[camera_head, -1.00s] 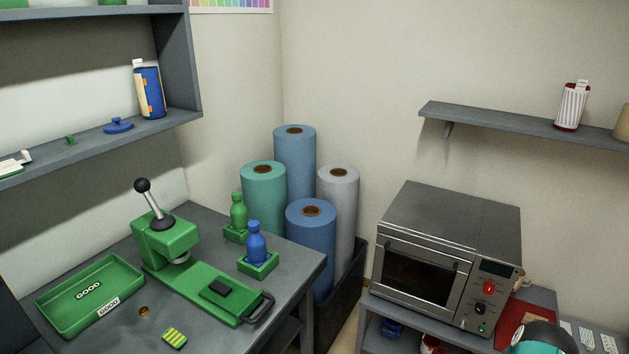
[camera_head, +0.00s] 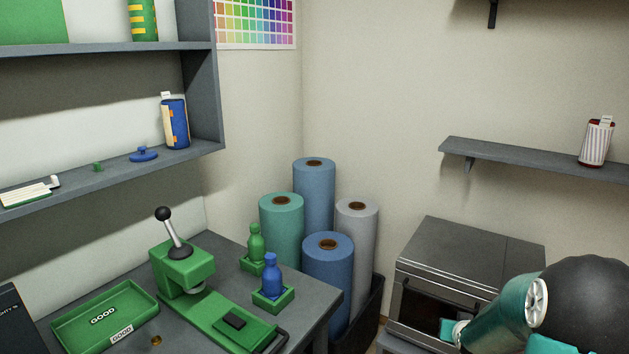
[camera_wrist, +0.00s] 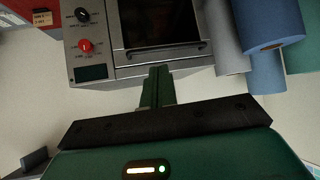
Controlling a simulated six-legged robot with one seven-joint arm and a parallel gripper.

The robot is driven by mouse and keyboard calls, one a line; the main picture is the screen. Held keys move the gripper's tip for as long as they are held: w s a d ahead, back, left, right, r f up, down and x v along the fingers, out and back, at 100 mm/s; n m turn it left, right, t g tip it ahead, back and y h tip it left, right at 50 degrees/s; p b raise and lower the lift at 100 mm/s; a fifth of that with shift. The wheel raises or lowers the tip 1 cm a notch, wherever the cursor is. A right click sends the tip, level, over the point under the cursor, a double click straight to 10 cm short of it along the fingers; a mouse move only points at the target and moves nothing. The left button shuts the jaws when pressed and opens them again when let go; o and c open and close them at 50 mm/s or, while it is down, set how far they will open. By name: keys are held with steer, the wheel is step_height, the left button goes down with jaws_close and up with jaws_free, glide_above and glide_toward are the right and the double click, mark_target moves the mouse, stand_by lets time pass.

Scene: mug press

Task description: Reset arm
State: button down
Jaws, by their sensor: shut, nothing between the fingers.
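My gripper (camera_wrist: 158,72) shows in the wrist view with its two dark green fingers together and nothing between them. Its fingertips overlap the lower edge of the oven (camera_wrist: 165,30) in that picture, and I cannot tell how far apart they are. In the head view, my teal arm with a dark rounded joint reaches in from the lower right, in front of the oven (camera_head: 470,250). It hides much of the oven's front and control panel. I cannot make out the fingers in the head view.
A green lever press (camera_head: 185,265) stands on the grey table at left, beside a green tray (camera_head: 75,330) and two bottles in holders. Blue, teal and grey rolls (camera_head: 327,265) stand in the corner. A wall shelf (camera_head: 540,160) hangs above the oven.

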steer(key=s+a+r+n+g+y, duration=0.1)
steer(key=s+a+r, duration=0.45)
steer(key=r, duration=0.25)
steer(key=s+a+r+n+g, duration=0.1)
steer(key=s+a+r, duration=0.3)
steer(key=a+r, duration=0.25)
steer(key=s+a+r, duration=0.2)
steer(key=s+a, duration=0.1)
steer(key=s, duration=0.4)
steer(key=s+a+r+n+g+y, duration=0.1)
steer(key=s+a+r, duration=0.1)
steer(key=s, duration=0.5)
steer(key=s+a+r+g+y, duration=0.1)
steer(key=s+a+r, duration=0.2)
steer(key=s, duration=0.4)
steer(key=shift+a, duration=0.75)
steer(key=c, duration=2.2)
jaws_free()
